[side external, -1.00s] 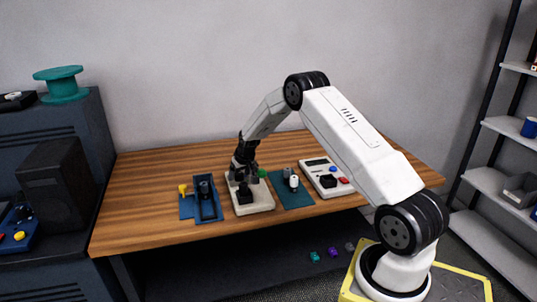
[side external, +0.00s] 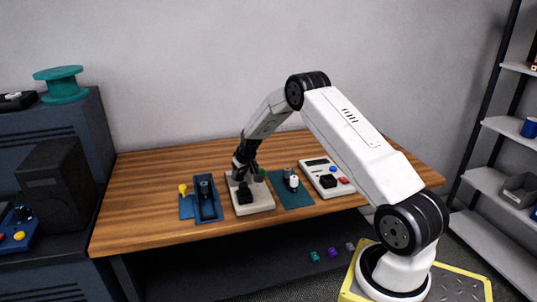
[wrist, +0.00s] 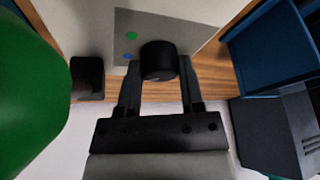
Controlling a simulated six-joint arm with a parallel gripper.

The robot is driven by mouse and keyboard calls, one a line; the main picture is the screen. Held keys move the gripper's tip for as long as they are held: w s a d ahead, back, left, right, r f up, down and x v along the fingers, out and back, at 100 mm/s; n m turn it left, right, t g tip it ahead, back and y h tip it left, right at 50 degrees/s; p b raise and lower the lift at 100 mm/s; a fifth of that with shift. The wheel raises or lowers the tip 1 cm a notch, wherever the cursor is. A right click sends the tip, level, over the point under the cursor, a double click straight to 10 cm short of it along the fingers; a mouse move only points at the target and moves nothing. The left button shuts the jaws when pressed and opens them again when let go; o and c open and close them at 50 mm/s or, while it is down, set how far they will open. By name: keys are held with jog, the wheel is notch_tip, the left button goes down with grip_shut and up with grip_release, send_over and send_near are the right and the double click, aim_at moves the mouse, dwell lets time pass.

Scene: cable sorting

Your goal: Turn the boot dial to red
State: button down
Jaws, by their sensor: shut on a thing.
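The boot dial is a short black round knob (wrist: 159,62) on a grey panel (wrist: 185,30) in the wrist view. A green dot (wrist: 131,36) and a blue dot (wrist: 129,56) are printed left of it; no red mark shows. My gripper (wrist: 159,78) has a finger on each side of the dial and is shut on it. In the side view my gripper (side external: 243,172) is low at the back of the beige unit (side external: 257,206), hiding the dial there. Which mark the dial points to cannot be told.
A black block (side external: 245,193) and a green knob (side external: 262,173) are on the same unit, close to my gripper. The table's left end is clear.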

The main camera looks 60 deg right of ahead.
dwell(0.4)
jog(key=shift+c, duration=1.1)
grip_release()
jog(key=shift+r, duration=0.15)
jog(key=v, duration=0.7)
jog(key=shift+r, duration=0.2)
jog(key=shift+s, duration=0.15)
